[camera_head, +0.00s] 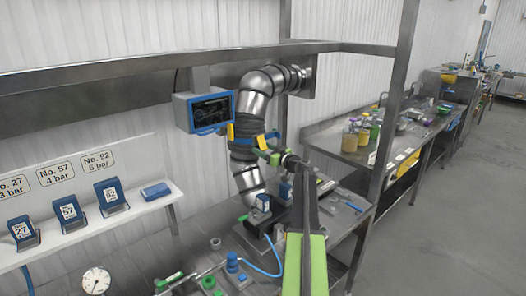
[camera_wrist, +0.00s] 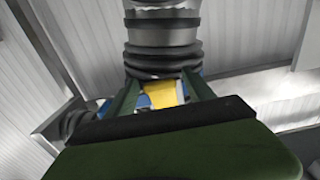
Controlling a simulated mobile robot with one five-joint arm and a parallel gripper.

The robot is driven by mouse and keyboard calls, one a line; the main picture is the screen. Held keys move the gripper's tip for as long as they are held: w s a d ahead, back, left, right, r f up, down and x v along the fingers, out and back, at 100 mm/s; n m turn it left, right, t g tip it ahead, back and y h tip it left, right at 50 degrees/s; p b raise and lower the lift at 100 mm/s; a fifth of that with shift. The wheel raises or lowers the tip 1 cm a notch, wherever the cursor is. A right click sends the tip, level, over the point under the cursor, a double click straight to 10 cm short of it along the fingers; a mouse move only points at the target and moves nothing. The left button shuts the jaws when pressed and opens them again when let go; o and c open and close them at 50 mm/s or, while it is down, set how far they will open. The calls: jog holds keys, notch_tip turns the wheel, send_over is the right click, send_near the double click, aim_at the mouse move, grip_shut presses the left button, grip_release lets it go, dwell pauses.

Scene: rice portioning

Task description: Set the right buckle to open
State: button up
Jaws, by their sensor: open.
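A silver duct with a dark ribbed sleeve (camera_head: 243,147) carries a blue collar with two yellow buckles. The left buckle (camera_head: 231,132) stands clear of my gripper. The right buckle (camera_head: 262,142) is at the collar's right side, right by my gripper (camera_head: 271,146). In the wrist view, a yellow buckle (camera_wrist: 160,93) shows between the green fingers of my gripper (camera_wrist: 161,80), with blue collar parts on both sides. The fingers are apart; I cannot tell whether they touch the buckle. Its lower part is hidden by the gripper body, and its latch position is unclear.
A blue-framed screen (camera_head: 209,110) hangs left of the duct. A steel post (camera_head: 393,105) stands to the right. The bench below holds blue and green fittings and a gauge (camera_head: 96,281). A white shelf (camera_head: 90,232) with blue holders is at left.

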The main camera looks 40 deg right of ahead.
grip_shut()
dwell(0.4)
